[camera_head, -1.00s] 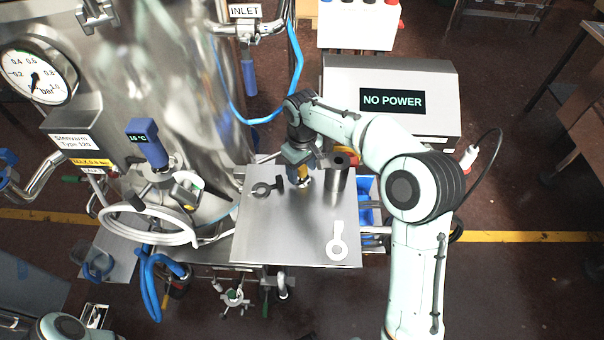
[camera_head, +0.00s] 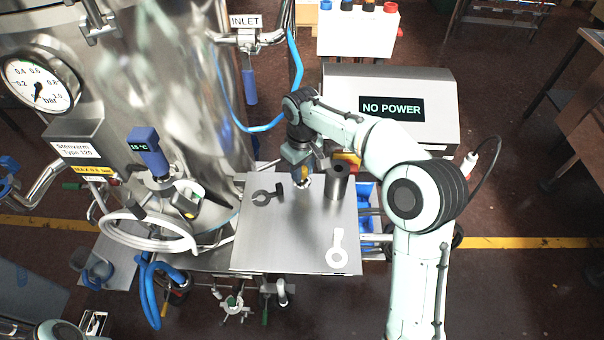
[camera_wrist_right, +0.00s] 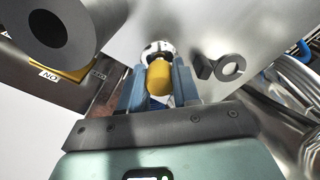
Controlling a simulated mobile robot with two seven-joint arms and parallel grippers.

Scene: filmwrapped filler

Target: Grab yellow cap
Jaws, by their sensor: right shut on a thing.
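The yellow cap (camera_wrist_right: 159,78) is in the right wrist view, upright between two blue fingers, with a shiny metal piece (camera_wrist_right: 157,47) at its far end. My right gripper (camera_wrist_right: 158,88) is shut on the cap. In the head view, the right gripper (camera_head: 302,181) is over the back part of a metal plate (camera_head: 275,235), left of a grey hollow cylinder (camera_head: 338,181). The cap is mostly hidden there by the fingers. I cannot tell whether the metal piece touches the plate. My left gripper is out of view.
A steel tank (camera_head: 160,85) stands left, and a "NO POWER" box (camera_head: 393,85) stands behind. The plate's front middle is clear.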

